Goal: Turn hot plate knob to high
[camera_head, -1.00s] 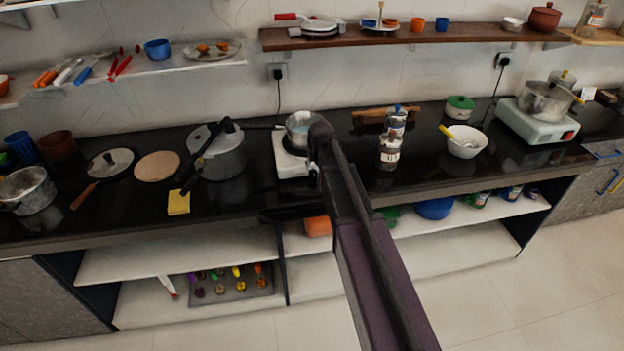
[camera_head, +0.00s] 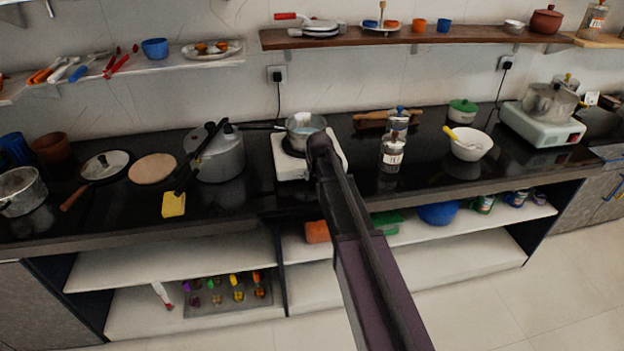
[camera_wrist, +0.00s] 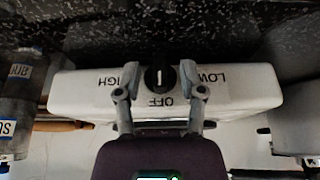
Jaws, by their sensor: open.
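The white hot plate (camera_head: 282,165) stands on the black counter with a pot (camera_head: 304,127) on top. In the wrist view its front face (camera_wrist: 250,88) appears upside down. A round black knob (camera_wrist: 158,77) sits there with a white line running vertically, in line with the OFF label below it. HIGH is to the knob's left, partly covered by a finger, and LOW to its right. My gripper (camera_wrist: 160,93) is open, one finger on each side of the knob. I cannot tell whether the fingers touch it. In the head view my arm hides the knob.
A pressure cooker (camera_head: 220,155) stands left of the hot plate, with a yellow sponge (camera_head: 173,204) in front. A labelled jar (camera_head: 393,155) stands to the right, then a white bowl (camera_head: 471,144). An open lower shelf (camera_head: 180,262) runs under the counter.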

